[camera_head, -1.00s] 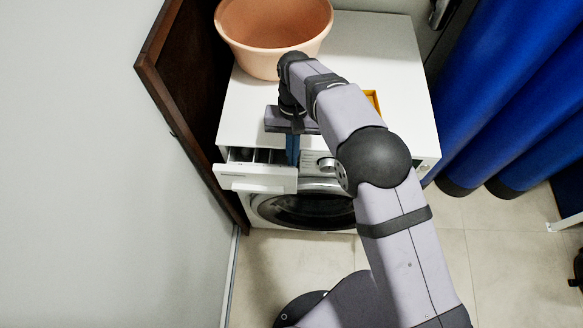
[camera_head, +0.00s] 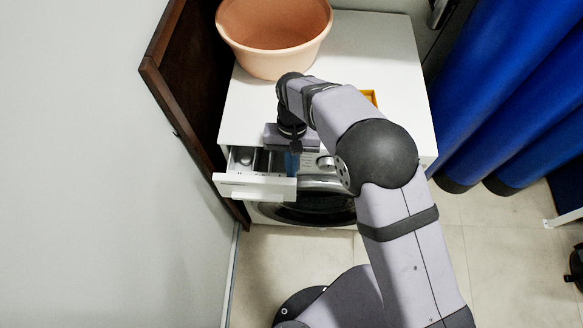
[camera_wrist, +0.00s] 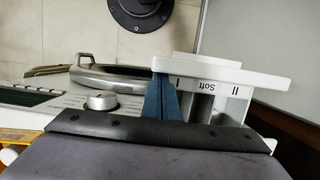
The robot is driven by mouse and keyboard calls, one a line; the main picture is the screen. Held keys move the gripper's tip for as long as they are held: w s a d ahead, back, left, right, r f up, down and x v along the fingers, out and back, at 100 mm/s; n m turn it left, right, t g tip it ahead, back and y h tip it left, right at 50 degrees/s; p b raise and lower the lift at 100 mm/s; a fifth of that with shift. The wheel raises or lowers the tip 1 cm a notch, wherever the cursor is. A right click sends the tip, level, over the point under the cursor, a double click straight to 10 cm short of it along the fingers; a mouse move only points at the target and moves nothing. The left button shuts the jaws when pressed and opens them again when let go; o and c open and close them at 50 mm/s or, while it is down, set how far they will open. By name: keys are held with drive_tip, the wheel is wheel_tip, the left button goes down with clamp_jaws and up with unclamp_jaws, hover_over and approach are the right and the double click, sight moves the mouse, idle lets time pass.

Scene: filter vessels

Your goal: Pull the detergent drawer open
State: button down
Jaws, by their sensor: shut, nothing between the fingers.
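The white detergent drawer (camera_head: 254,187) stands pulled out of the washing machine's upper left front in the head view, its inner compartments showing from above. In the wrist view the drawer (camera_wrist: 222,66) shows its long front panel and compartments marked "II" and "Soft". My gripper (camera_head: 293,163) points down at the drawer's right end. Its blue fingers (camera_wrist: 163,98) are shut with nothing between them, at the compartment nearest the dial, behind the front panel. I cannot tell whether they touch the panel.
The washing machine (camera_head: 375,60) carries a peach basin (camera_head: 275,65) and a yellow object (camera_head: 370,97) on top. A dark wooden panel (camera_head: 165,95) stands close on the left. Blue curtains (camera_head: 505,90) hang at the right.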

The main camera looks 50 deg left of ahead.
sight(290, 181)
drive_tip(key=shift+s+d, duration=0.1)
drive_tip(key=s+d+p, duration=0.1)
drive_tip(key=s+d, duration=0.4)
drive_tip(key=shift+s+d, duration=0.15)
idle(0.6)
drive_tip(key=shift+w+a, duration=0.55)
drive_tip(key=shift+a, duration=0.05)
drive_tip(key=shift+w+a+r, duration=0.2)
drive_tip(key=shift+w+a, duration=0.35)
drive_tip(key=shift+w+a+r, duration=0.2)
drive_tip(key=shift+w+a, duration=0.3)
drive_tip(key=b+v, duration=0.2)
drive_tip(key=v, duration=0.7)
drive_tip(key=shift+s+d+r, duration=0.1)
drive_tip(key=shift+d, duration=0.05)
